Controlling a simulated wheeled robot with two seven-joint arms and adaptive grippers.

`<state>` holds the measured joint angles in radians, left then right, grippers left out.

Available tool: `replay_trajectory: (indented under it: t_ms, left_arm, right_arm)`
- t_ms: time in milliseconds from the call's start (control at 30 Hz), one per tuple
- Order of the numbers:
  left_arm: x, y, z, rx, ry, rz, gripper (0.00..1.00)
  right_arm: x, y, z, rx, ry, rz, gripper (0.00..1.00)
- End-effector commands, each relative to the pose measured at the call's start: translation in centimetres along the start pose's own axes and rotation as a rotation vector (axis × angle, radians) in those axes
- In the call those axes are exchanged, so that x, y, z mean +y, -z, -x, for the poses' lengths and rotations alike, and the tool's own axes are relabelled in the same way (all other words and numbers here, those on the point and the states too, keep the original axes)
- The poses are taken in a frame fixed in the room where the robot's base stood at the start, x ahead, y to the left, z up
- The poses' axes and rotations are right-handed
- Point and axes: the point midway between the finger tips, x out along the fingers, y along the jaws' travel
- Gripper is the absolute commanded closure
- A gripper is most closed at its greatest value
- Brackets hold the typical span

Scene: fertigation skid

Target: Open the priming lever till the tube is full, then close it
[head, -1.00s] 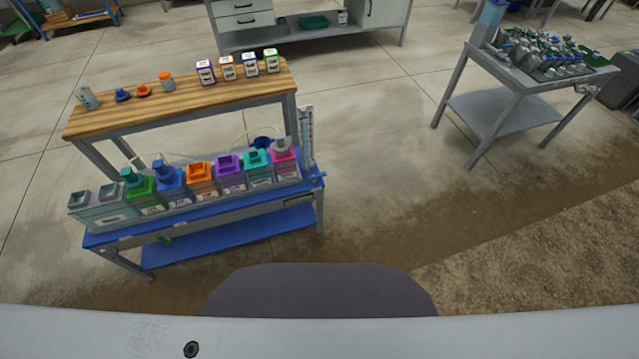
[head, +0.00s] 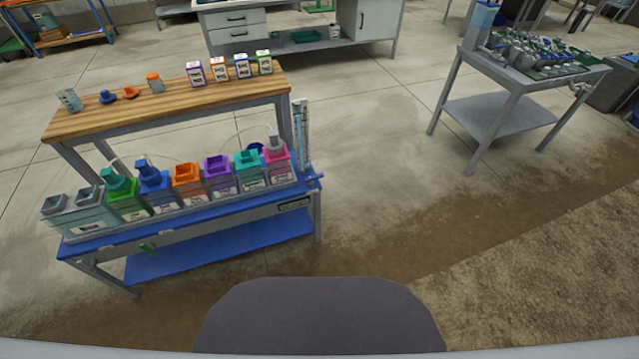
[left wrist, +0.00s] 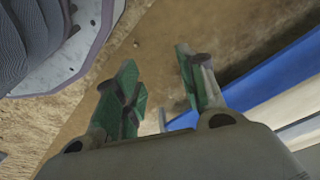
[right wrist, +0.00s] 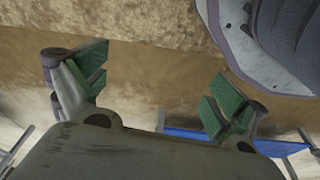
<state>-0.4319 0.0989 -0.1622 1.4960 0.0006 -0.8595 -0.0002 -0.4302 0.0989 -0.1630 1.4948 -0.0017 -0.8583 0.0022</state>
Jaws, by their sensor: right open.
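An upright clear tube (head: 301,135) stands at the right end of the blue skid bench (head: 190,275) in the head view. It is too small to tell its liquid level. I cannot tell which is the priming lever. My left gripper (left wrist: 157,85) is open and empty in the left wrist view, with the blue bench edge beyond it. My right gripper (right wrist: 152,85) is open and empty in the right wrist view. Neither gripper shows in the head view.
Several coloured canisters (head: 187,184) line the bench. A wooden shelf (head: 165,108) behind holds small bottles and caps. A grey table (head: 535,68) with cluttered parts stands at the back right. A drawer cabinet (head: 237,35) is at the back. The floor right of the bench is clear.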

Motion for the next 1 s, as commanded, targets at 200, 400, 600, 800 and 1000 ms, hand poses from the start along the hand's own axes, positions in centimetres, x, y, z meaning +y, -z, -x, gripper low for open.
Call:
replay_trajectory:
  t_ms: [200, 400, 600, 800, 1000]
  left_arm:
    - [0.0, 1.2, -0.4, 0.012, 0.0, 0.002, 0.6]
    - [-0.1, 2.4, -0.2, 0.023, 0.0, 0.004, 0.6]
    - [0.0, 3.3, 0.1, 0.035, -0.001, 0.006, 0.6]
    - [0.0, 4.1, 0.3, 0.046, -0.004, 0.007, 0.6]
    - [0.1, 4.8, 0.6, 0.061, -0.007, 0.008, 0.6]
  right_arm:
    - [0.1, 1.4, -0.4, 0.015, -0.003, -0.003, 0.04]
    - [0.1, 2.7, -0.2, 0.03, -0.006, -0.005, 0.04]
    - [0.2, 4.0, 0.0, 0.046, -0.011, -0.008, 0.04]
    - [0.3, 5.3, 0.2, 0.068, -0.017, -0.013, 0.04]
    - [0.5, 6.6, 0.5, 0.094, -0.027, -0.02, 0.04]
